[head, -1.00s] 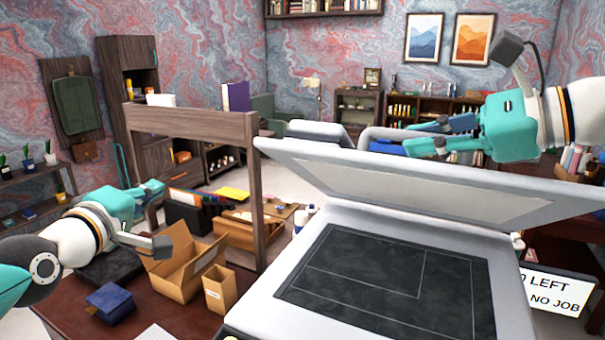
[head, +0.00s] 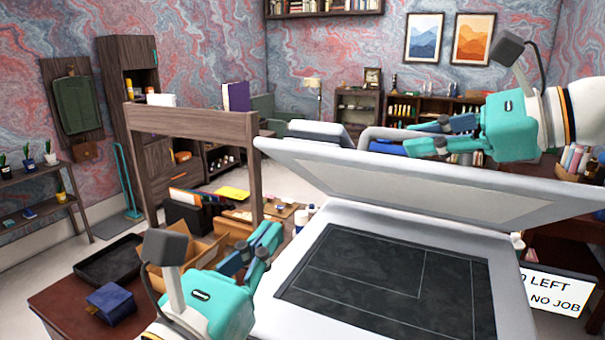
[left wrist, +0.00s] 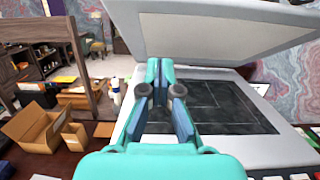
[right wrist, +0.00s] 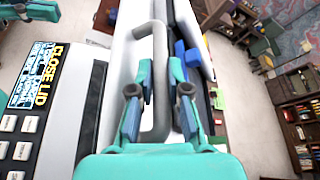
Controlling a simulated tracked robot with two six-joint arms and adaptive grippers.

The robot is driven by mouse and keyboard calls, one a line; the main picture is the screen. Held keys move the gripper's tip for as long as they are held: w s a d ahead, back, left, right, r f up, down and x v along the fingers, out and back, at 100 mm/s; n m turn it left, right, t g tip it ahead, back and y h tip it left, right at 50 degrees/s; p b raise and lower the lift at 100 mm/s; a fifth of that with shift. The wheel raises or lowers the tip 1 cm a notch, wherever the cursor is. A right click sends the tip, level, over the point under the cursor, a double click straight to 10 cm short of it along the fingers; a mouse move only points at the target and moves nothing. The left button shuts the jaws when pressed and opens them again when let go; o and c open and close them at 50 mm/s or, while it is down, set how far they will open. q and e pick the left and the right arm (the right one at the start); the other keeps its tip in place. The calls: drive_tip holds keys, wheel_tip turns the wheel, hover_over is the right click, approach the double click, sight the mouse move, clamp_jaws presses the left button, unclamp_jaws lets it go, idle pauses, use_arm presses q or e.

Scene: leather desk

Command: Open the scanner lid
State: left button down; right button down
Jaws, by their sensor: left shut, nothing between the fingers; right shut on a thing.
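The scanner lid (head: 430,190) stands raised at a slant, showing its pale underside, with the dark glass bed (head: 390,280) exposed below. A grey bar handle (head: 385,133) shows behind the lid's upper edge. My right gripper (head: 415,138) is shut on this handle; in the right wrist view the grey handle (right wrist: 158,45) runs between the fingers. My left gripper (head: 268,240) is shut and empty at the scanner's left side, over the desk. In the left wrist view, its fingers (left wrist: 160,70) point toward the gap between lid (left wrist: 210,28) and bed (left wrist: 220,105).
A screen (head: 555,290) stands at the scanner's right; in the right wrist view, a display (right wrist: 38,75) reads "CLOSE LID". A wooden frame (head: 190,125), an open cardboard box (left wrist: 35,128), a blue box (head: 110,302) and a black tray (head: 108,260) are on the left.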

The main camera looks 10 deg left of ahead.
use_arm(q)
approach(314, 161)
wheel_tip(314, 161, down, 2)
drive_tip(key=w, duration=0.3)
drive_tip(key=shift+w+d+r, duration=0.85)
drive_tip(key=shift+w+r, duration=0.1)
drive_tip(key=shift+r, duration=0.15)
drive_tip(key=shift+w+d+r, duration=0.15)
drive_tip(key=shift+w+r, duration=0.15)
drive_tip(key=shift+r, duration=0.15)
